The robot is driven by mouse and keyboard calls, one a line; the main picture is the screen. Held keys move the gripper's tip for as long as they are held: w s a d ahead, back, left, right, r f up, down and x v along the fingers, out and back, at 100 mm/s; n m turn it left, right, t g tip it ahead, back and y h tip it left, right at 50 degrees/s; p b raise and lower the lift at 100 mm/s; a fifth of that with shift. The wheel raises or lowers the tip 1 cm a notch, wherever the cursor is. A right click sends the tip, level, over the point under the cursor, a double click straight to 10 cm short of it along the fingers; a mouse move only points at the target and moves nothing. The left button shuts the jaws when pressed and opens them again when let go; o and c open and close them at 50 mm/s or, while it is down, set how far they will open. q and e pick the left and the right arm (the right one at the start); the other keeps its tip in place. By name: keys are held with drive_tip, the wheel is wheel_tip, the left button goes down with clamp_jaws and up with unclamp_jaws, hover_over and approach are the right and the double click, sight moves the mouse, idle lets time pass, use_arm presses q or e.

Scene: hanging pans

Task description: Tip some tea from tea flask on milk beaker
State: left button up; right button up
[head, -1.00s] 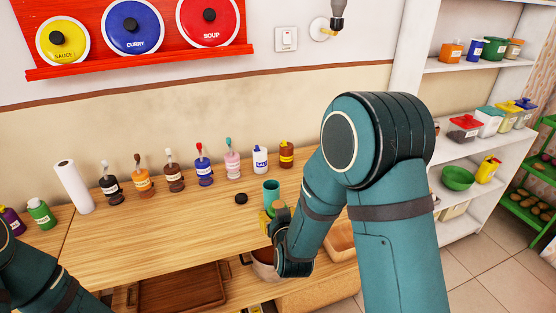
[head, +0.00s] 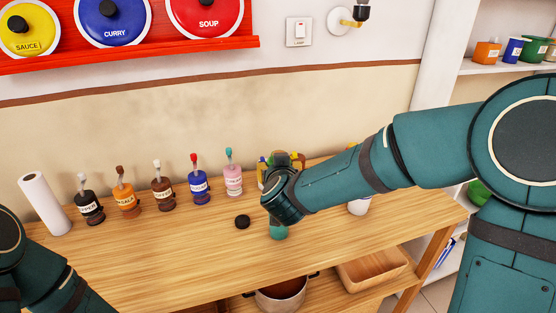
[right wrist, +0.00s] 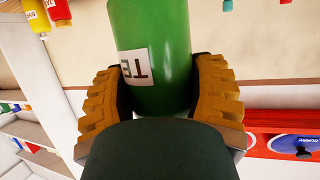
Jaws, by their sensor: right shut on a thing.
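My right gripper (right wrist: 160,90) is shut on a green flask (right wrist: 165,50) whose white label partly shows "TE"; one yellow finger lies on each side of it. In the head view, my right gripper (head: 284,160) is raised above the table, near the back wall, and mostly hides the flask. A teal cup (head: 279,231) stands on the table below my right wrist, its top hidden. A white container (head: 358,206) is mostly hidden under my right forearm. I cannot tell which one is the milk beaker. My left gripper is out of view; only my left arm shows at the left edge.
Several dropper bottles (head: 197,190) stand along the back of the wooden table (head: 180,265). A paper roll (head: 45,203) is at the left. A black lid (head: 242,222) lies near the teal cup. A pot (head: 281,293) and a wooden tray (head: 375,268) sit below. The front-left tabletop is clear.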

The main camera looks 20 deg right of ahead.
drive_tip(key=shift+s+a+r+p, duration=0.1)
drive_tip(key=shift+s+a+p, duration=0.1)
drive_tip(key=shift+p, duration=0.1)
drive_tip(key=shift+s+a+f+m+g+y, duration=0.1)
drive_tip(key=shift+s+f+m+g+y, duration=0.1)
drive_tip(key=shift+m+g+y, duration=0.25)
drive_tip(key=shift+s+a+f+m+g+y+p, duration=0.2)
drive_tip(key=shift+a+f+m+g+y+p, duration=0.1)
drive_tip(key=shift+f+m+g+y+p, duration=0.3)
drive_tip(key=shift+s+a+f+m+g+y+p, duration=0.2)
drive_tip(key=shift+a+f+m+g+y+p, duration=0.2)
drive_tip(key=shift+f+g+y, duration=0.2)
drive_tip(key=shift+s+a+f+m+g+y+p, duration=0.15)
drive_tip(key=shift+a+f+m+g+y+p, duration=0.15)
drive_tip(key=shift+f+g+y+p, duration=0.3)
drive_tip(key=y+p, duration=0.1)
drive_tip(key=f+m+g+y+p, duration=0.1)
drive_tip(key=a+f+g+y+p, duration=0.1)
drive_tip(key=shift+s+m+p, duration=0.3)
drive_tip(key=shift+m, duration=0.05)
